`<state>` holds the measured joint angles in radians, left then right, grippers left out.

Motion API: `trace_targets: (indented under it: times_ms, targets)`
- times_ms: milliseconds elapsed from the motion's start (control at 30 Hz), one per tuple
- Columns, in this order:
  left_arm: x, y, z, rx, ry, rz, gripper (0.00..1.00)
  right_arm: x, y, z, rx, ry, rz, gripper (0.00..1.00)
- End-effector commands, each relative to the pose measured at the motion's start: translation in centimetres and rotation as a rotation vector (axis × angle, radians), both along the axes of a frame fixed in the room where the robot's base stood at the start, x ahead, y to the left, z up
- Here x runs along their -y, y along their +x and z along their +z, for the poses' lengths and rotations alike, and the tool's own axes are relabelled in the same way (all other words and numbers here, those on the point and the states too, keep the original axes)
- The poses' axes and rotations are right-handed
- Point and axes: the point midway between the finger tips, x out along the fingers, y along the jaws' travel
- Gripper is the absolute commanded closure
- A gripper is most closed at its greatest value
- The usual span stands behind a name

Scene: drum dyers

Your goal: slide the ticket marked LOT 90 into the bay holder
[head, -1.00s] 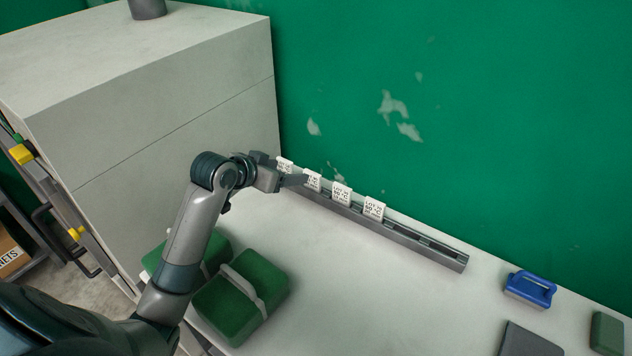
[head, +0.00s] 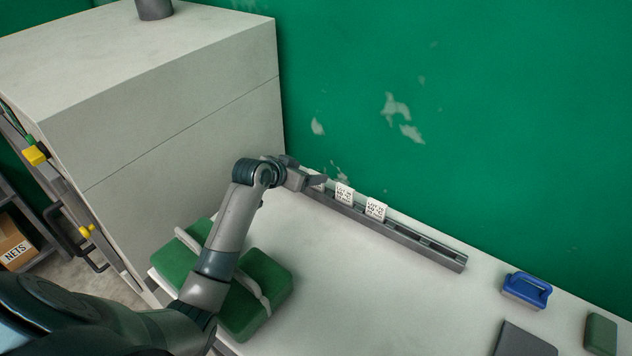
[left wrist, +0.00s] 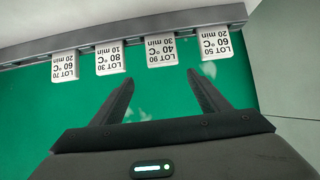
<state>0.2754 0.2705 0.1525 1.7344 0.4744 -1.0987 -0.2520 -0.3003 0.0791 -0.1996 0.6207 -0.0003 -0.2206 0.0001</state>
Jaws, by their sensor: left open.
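The white ticket marked LOT 90 (left wrist: 161,50) stands in the grey slotted rail (head: 415,246). In the left wrist view it is upside down, between the ticket marked LOT 80 (left wrist: 110,62) and the ticket marked LOT 50 (left wrist: 213,43). The ticket marked LOT 70 (left wrist: 65,66) is at the far left there. My left gripper (left wrist: 163,86) is open and empty, its fingertips just short of LOT 90 and lined up with it. In the head view my left gripper (head: 317,182) hides this ticket. I cannot make out a separate bay holder. My right gripper is out of view.
A green strapped bundle (head: 268,278) lies beneath my left arm on the white tabletop (head: 370,300). A blue handled tool (head: 528,289), a green block (head: 601,335) and a dark flat item (head: 524,341) lie at right. A pale cabinet (head: 190,150) stands left of the rail.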

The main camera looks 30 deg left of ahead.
Motion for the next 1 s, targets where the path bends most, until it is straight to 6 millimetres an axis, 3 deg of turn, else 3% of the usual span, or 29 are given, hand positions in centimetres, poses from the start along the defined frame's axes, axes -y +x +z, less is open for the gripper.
trace_targets:
  times_ms: [200, 700, 1000]
  targets:
    - [0.3, 1.8, -1.2, -0.001, -0.001, 0.0, 0.31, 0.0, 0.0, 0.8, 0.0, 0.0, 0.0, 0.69]
    - [0.3, 2.2, -1.6, 0.0, -0.001, -0.001, 0.31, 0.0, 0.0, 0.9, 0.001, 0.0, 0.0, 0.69]
    - [0.0, 3.4, -2.9, -0.001, -0.002, 0.0, 0.31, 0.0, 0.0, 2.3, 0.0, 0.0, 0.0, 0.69]
